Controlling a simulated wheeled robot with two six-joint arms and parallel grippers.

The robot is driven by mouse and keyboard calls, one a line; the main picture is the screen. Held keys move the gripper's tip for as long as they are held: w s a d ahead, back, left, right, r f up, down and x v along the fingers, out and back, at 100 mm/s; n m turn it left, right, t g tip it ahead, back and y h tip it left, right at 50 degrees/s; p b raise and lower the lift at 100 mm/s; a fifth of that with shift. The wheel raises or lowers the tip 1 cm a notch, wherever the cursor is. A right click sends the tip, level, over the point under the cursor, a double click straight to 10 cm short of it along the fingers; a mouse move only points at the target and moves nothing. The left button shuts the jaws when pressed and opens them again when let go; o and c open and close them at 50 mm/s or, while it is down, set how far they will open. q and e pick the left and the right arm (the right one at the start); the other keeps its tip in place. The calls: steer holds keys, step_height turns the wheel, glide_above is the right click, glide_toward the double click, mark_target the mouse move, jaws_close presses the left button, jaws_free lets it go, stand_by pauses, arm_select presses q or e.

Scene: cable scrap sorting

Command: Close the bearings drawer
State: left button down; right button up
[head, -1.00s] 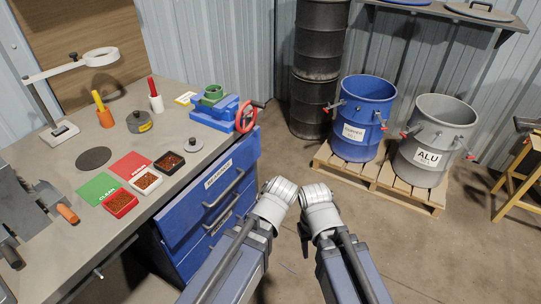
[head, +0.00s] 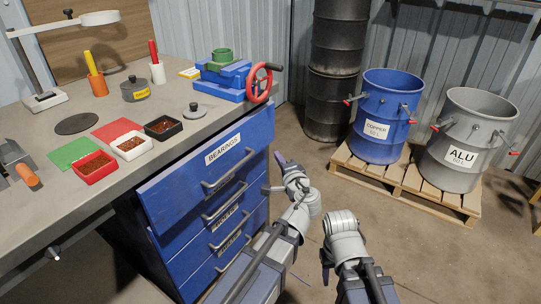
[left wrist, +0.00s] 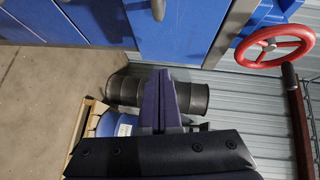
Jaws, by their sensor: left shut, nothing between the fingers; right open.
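The bearings drawer (head: 185,180) is the top blue drawer under the bench, with a white BEARINGS label and a grey bar handle (head: 228,172). Its front appears to stand out beyond the drawers below; its inside is hidden. My left gripper (head: 280,159) is shut and empty, in the air right of the drawer front and apart from the handle. In the left wrist view its dark fingers (left wrist: 162,100) are together, with the blue drawer front (left wrist: 180,40) beyond. My right gripper (head: 325,268) is low and further right, away from the drawers, open and empty.
More labelled blue drawers (head: 232,228) sit below. The bench (head: 45,205) holds a blue vise with a red handwheel (head: 259,82), small scrap trays and pots. Blue (head: 378,120) and grey (head: 465,140) bins stand on a pallet at right. Floor between is open.

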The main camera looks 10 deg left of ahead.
mark_target(259, 136)
arm_select(q)
steer(key=shift+w+a+f+m+t+h+b, duration=0.15)
steer(key=shift+w+a+m+t+b, duration=0.25)
steer(key=shift+w+a, duration=1.15)
steer(key=shift+w+a+f+m+t+h+b, duration=0.1)
steer(key=shift+w+a+m+t+b, duration=0.35)
steer(key=shift+w, duration=2.1)
steer(key=shift+w+a+f+m+t+h+b, duration=0.15)
steer(key=shift+w+a+m+t+b, duration=0.2)
steer(key=shift+w+a, duration=1.25)
arm_select(e)
steer(key=shift+f, duration=1.9)
arm_select(q)
steer(key=shift+w+d, duration=0.45)
steer(key=shift+w+a, duration=0.3)
steer(key=shift+a, duration=0.5)
steer(key=shift+w+a, duration=0.25)
steer(key=shift+a, duration=0.5)
steer(key=shift+w+a, duration=0.3)
steer(key=shift+a, duration=0.5)
